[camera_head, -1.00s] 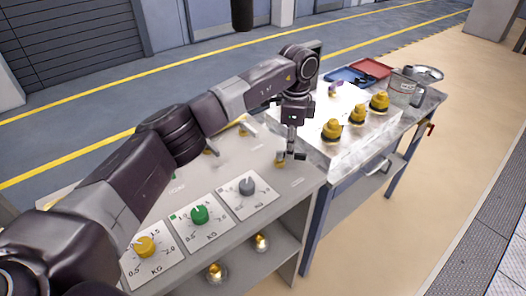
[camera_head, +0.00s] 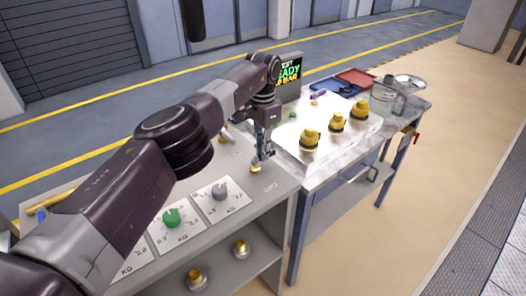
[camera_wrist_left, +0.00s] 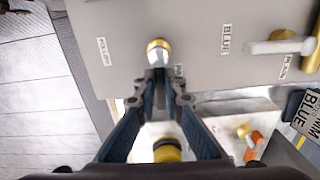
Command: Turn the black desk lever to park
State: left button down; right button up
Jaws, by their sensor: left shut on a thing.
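The desk lever has a brass and silver hub (camera_wrist_left: 158,52) near the top middle of the left wrist view. The hub also shows in the head view (camera_head: 255,169) at the desk's right end. My left gripper (camera_wrist_left: 159,82) is shut on the desk lever's handle just below the hub. In the head view the left gripper (camera_head: 260,158) points down at the lever. One printed label (camera_wrist_left: 104,51) lies left of the hub; another beside the fingers is partly covered. My right gripper is not in view.
Dials, including a green knob (camera_head: 171,217), sit on the desk. Beside it, a table (camera_head: 340,165) holds several yellow-capped fittings, a screen (camera_head: 289,78) and a clear jug (camera_head: 384,97).

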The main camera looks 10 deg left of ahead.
pick_arm(q)
jog(key=shift+w+r, duration=0.2)
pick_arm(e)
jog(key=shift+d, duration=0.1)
pick_arm(q)
jog(key=shift+n, duration=0.3)
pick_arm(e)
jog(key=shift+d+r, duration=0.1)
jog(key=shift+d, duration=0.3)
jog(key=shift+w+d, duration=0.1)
pick_arm(q)
jog(key=c, duration=2)
grip_release()
jog(key=shift+c, duration=0.2)
jog(key=shift+f, duration=0.1)
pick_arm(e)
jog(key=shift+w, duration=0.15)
pick_arm(q)
notch_tip(320, 180, up, 7)
jog(key=shift+r, duration=0.2)
